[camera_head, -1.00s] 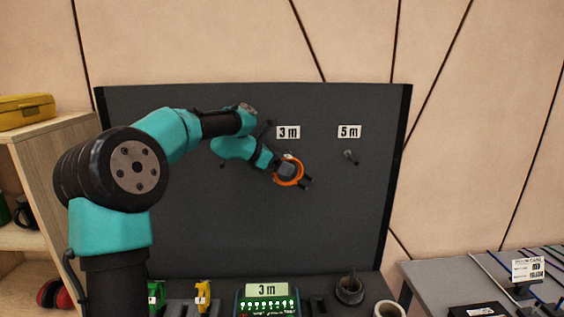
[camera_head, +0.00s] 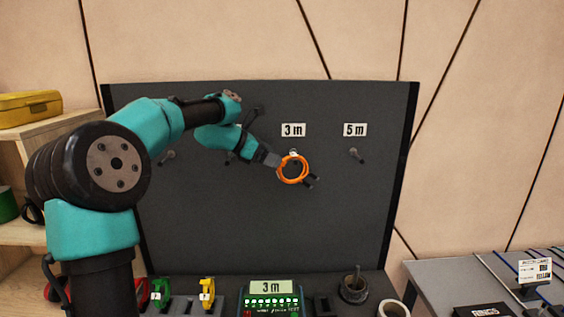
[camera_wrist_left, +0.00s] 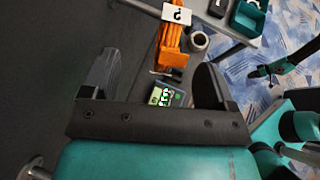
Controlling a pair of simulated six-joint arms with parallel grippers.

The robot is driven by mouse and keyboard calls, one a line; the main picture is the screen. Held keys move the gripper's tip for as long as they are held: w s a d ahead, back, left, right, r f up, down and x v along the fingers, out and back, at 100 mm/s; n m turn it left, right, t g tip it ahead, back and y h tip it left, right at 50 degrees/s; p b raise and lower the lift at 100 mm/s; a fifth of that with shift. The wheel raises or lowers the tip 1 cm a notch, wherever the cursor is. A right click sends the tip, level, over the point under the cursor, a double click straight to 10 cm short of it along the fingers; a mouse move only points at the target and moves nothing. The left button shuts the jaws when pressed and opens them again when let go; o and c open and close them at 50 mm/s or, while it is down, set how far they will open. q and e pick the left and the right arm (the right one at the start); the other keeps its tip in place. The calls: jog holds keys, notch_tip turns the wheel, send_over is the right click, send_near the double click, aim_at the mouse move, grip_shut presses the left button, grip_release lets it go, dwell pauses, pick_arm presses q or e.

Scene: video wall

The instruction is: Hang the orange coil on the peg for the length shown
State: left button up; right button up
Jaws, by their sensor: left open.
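The orange coil (camera_head: 292,170) is at the wall board just below the 3 m label (camera_head: 293,130), its upper edge at that peg's place. Whether the peg bears it I cannot tell. My left gripper (camera_head: 311,182) is at the coil, its dark fingers partly behind the ring. In the left wrist view its jaws (camera_wrist_left: 155,80) are spread wide, and the coil (camera_wrist_left: 172,48), with a white tag (camera_wrist_left: 176,14), shows beyond them, with gaps to both fingers. The display (camera_head: 270,287) reads 3 m. My right gripper is not identifiable in view.
The 5 m label (camera_head: 355,130) is over an empty peg (camera_head: 354,154). Another bare peg (camera_head: 166,157) is at the left. A dark cup (camera_head: 354,288) and yellow tool (camera_head: 207,292) stand along the bench. A grey table (camera_head: 430,275) is at the right.

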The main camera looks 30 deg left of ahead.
pick_arm(q)
jog(key=v, duration=1)
jog(key=shift+s+a, duration=0.2)
jog(key=shift+r, duration=0.1)
